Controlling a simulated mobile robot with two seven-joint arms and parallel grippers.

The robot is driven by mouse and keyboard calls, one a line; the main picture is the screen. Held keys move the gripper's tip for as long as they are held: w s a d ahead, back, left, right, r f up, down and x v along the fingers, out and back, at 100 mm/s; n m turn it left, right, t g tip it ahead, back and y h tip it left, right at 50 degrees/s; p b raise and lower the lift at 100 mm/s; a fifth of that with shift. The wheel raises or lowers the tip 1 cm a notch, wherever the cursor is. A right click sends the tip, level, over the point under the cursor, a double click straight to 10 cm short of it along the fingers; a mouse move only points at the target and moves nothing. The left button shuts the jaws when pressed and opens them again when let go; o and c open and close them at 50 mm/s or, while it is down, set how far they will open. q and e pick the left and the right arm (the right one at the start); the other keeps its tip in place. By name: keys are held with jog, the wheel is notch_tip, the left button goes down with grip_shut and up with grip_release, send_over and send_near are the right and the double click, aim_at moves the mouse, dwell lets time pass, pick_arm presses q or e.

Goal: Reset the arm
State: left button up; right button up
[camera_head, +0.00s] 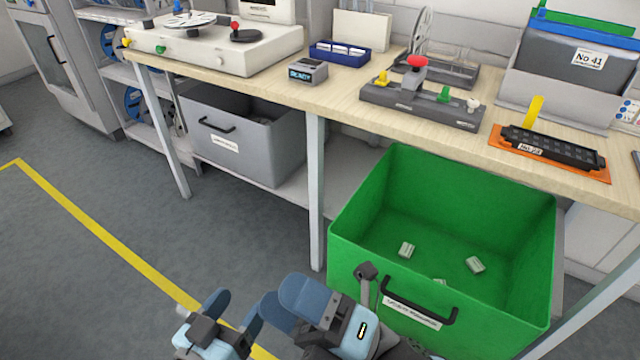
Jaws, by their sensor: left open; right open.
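My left gripper (232,315) is low in the head view, left of centre at the bottom edge. Its blue fingertips are apart, with nothing seen between them. My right gripper (290,304) is just to its right, in front of the green bin's lower left corner. Its blue fingers are also apart and it looks empty. The two grippers are close together, and I cannot tell whether they touch. Most of both arms is out of view below the frame.
A green bin (345,240) with a few small pale pieces stands under the wooden workbench (345,88). A grey bin (250,160) is on the lower shelf. Devices stand on the benchtop. The floor (100,300) with a yellow line (95,235) is clear on the left.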

jog(key=w+d+f+m+t+h+b, duration=0.25)
jog(key=d+f+m+t+h, duration=0.35)
jog(key=m, duration=0.8)
jog(key=w+d+f+m+t+h+b, duration=0.25)
jog(key=d+f+m+h, duration=0.3)
jog(key=d+m, duration=0.6)
pick_arm(q)
notch_tip(320, 180, up, 7)
jog(key=a+g+y+p, duration=0.1)
jog(key=p, duration=1.9)
jog(key=s+a+r+g+y+p, duration=0.1)
jog(key=s+a+g+y+p, duration=0.2)
jog(key=p, duration=1.5)
jog(key=s+a, duration=0.2)
jog(key=shift+a+r+g, duration=0.3)
jog(key=shift+a+g, duration=0.05)
jog(key=shift+g, duration=0.05)
pick_arm(e)
jog(key=s+d+r+m+g+h, duration=0.4)
jog(key=d+r+g+h, duration=0.2)
jog(key=h, duration=0.1)
jog(key=shift+s+r, duration=0.35)
jog(key=shift+r, duration=0.05)
